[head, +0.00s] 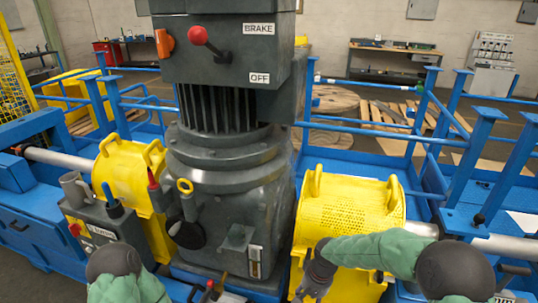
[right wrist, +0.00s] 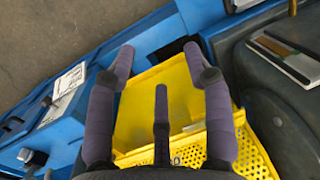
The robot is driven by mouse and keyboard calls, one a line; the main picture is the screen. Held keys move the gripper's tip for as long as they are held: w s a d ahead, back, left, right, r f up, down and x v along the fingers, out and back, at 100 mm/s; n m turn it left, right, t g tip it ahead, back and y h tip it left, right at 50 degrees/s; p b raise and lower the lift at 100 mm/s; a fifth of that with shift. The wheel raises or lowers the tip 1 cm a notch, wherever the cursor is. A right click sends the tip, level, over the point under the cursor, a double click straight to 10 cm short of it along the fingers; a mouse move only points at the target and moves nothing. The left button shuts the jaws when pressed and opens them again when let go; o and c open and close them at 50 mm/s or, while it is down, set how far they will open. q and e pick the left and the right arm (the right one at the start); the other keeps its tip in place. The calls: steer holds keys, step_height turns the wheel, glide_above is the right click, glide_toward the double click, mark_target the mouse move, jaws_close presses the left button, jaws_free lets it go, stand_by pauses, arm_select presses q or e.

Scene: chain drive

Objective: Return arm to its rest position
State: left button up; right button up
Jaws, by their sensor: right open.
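My right arm, in a green sleeve (head: 375,251), reaches in from the lower right of the head view. My right gripper (head: 311,291) hangs at its end, in front of the right yellow guard (head: 352,205). In the right wrist view my right gripper (right wrist: 159,62) has its fingers spread, with nothing between them. The yellow guard (right wrist: 180,103) lies behind the fingers; I cannot tell whether they touch it. My left arm (head: 115,262) shows at the lower left only as a dark joint and green sleeve. Its gripper is hidden or out of frame.
A large dark motor unit (head: 225,165) with a red-knobbed lever (head: 198,36) stands just left of my right gripper. A control box (head: 100,222) with a grey mug (head: 75,187) is near my left arm. Blue rails (head: 480,140) stand at the right.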

steer(key=s+a+f+y, duration=0.2)
steer(key=s+f, duration=1.6)
steer(key=s, duration=0.2)
steer(key=shift+a+f+t, duration=0.2)
steer(key=shift+f+t, duration=0.1)
